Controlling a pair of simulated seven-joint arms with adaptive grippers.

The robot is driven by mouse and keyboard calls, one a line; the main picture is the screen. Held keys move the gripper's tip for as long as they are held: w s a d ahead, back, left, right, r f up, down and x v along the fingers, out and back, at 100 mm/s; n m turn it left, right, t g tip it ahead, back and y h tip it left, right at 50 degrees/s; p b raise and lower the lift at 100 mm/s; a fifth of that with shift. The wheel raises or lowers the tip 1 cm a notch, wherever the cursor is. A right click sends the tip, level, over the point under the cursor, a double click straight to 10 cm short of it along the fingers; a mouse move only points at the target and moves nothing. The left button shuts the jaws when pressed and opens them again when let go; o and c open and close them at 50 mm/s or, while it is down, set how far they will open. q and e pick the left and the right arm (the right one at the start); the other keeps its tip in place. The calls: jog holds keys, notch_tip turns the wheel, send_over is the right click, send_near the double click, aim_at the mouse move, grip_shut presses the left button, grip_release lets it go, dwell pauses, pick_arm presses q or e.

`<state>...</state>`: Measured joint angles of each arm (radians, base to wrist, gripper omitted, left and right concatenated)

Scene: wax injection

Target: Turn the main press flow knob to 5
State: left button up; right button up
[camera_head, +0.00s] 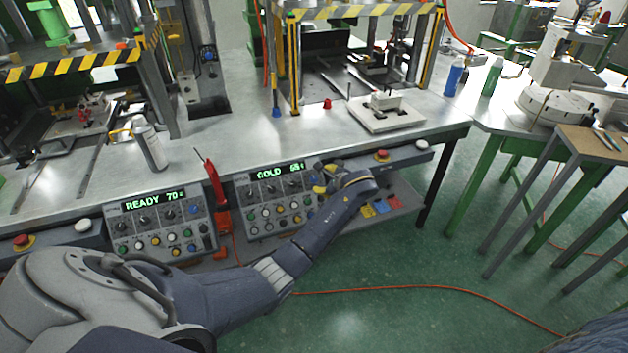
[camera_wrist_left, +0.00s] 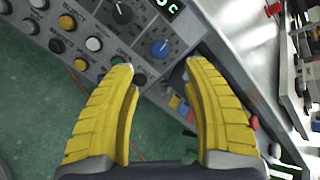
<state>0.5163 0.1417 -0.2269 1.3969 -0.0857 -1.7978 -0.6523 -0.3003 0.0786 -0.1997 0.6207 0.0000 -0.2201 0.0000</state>
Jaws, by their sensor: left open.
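The right control panel (camera_head: 243,206) has a lit display reading "COLD" and a row of dark knobs (camera_head: 273,188) above several coloured buttons. My left gripper (camera_head: 320,179) is at the right end of this panel, with yellow fingers. In the left wrist view the open fingers (camera_wrist_left: 158,68) point at the panel. A blue knob (camera_wrist_left: 160,48) with a pointer mark lies just beyond and between the fingertips, with no visible grip on it. A black knob (camera_wrist_left: 122,13) is up and left of it. The knob labels are too small to read. My right gripper is out of view.
A left control panel (camera_head: 120,230) reads "READY 70". A red-handled tool (camera_head: 217,190) stands between the panels. A red stop button (camera_head: 381,156) is right of my gripper. Coloured tags (camera_head: 375,208) lie below it. The bench top (camera_head: 240,140) lies behind.

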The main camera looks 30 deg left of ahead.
aim_at(314, 179)
pick_arm(q)
jog(key=x, duration=1)
jog(key=shift+a, duration=0.1)
jog(key=shift+c, duration=0.2)
